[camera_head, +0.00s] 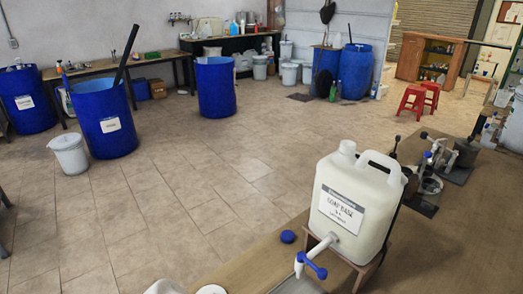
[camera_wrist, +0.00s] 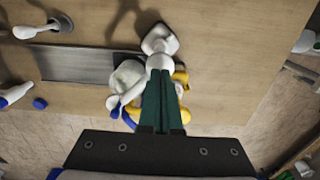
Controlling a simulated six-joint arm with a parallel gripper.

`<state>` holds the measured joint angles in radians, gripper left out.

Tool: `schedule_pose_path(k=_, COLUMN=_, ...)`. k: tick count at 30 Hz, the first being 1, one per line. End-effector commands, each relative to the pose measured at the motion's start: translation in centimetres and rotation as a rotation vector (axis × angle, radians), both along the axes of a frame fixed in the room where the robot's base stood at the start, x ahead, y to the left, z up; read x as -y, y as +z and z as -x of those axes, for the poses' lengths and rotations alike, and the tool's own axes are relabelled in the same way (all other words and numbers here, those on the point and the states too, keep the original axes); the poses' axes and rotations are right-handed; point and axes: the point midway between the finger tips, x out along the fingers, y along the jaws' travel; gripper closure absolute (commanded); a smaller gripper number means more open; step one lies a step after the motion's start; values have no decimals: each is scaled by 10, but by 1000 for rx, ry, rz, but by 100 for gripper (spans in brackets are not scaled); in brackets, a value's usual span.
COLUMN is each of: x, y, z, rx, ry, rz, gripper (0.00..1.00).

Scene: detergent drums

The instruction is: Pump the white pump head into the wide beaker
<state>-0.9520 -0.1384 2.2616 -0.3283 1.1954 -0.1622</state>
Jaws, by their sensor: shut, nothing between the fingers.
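My gripper (camera_wrist: 162,78) shows in the wrist view as two dark green fingers, shut together and empty. A white pump head (camera_wrist: 160,40) with a rounded collar lies just beyond the fingertips; I cannot tell whether they touch it. The fingers hide part of what is below it. Another white pump-like head (camera_wrist: 38,31) with a spout stands at the upper left on a dark round base. I cannot clearly make out the wide beaker in either view. My gripper is not visible in the head view.
Beside the fingers are a whitish container (camera_wrist: 127,76) and a yellow item (camera_wrist: 181,78). A grey plate (camera_wrist: 85,65) and blue cap (camera_wrist: 40,103) lie left. In the head view, a white jug (camera_head: 352,205) with a blue-handled tap (camera_head: 312,262) stands on the bench; blue drums (camera_head: 105,120) stand behind.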

Motion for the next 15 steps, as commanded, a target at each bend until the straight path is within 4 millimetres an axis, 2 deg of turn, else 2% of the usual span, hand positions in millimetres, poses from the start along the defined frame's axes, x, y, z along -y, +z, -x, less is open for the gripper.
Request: schedule_pose_path(k=15, x=0, y=-31, z=0, rx=-1, ry=0, rz=3, gripper=100)
